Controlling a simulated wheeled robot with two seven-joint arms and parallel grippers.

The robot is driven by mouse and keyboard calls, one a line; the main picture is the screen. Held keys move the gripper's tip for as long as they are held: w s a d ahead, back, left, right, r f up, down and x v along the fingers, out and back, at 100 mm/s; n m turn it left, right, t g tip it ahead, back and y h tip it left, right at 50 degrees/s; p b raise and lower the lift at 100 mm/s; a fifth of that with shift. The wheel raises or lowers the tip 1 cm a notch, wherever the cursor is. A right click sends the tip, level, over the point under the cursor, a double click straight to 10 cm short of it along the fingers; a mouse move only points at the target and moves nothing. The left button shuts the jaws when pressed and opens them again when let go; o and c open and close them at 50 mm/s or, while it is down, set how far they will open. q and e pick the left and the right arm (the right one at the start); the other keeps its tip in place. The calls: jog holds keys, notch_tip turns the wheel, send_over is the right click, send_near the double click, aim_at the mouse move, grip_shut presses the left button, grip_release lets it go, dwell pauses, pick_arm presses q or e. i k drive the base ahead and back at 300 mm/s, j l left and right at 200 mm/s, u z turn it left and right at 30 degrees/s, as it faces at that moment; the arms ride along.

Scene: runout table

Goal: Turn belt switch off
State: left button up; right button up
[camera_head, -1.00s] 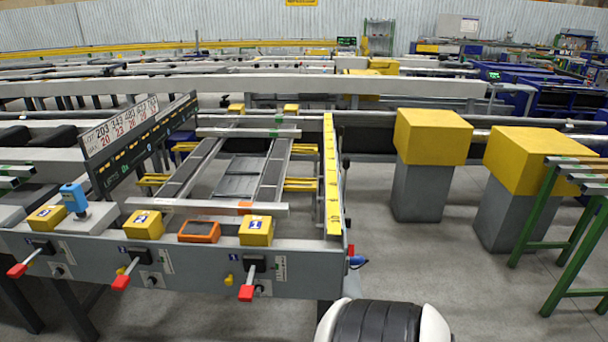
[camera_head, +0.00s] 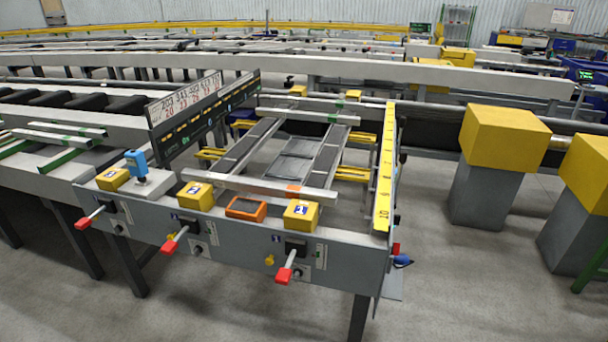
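Which part is the belt switch is not clear. The grey front panel (camera_head: 235,245) of the runout table carries a row of controls. Three red-tipped levers stick out of it: a right one (camera_head: 284,275), a middle one (camera_head: 169,246) and a left one (camera_head: 82,223). Each comes from a black housing, such as the right housing (camera_head: 296,246). Small dark knobs sit near them, such as the right knob (camera_head: 297,273), and small yellow knobs, such as one (camera_head: 269,260) left of the right lever. Their settings are too small to read. Neither of my grippers is in view.
On the panel's top stand yellow numbered boxes, such as the right one (camera_head: 301,214), an orange-framed device (camera_head: 246,208) and a blue device (camera_head: 136,164). A yellow scale (camera_head: 385,170) edges the table's right side. Yellow-topped grey blocks (camera_head: 503,137) stand right. Floor in front is clear.

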aim_at(396, 248)
jog(key=l, duration=0.75)
jog(key=i+l, duration=0.1)
jog(key=l, duration=0.6)
jog(key=k+z, duration=0.05)
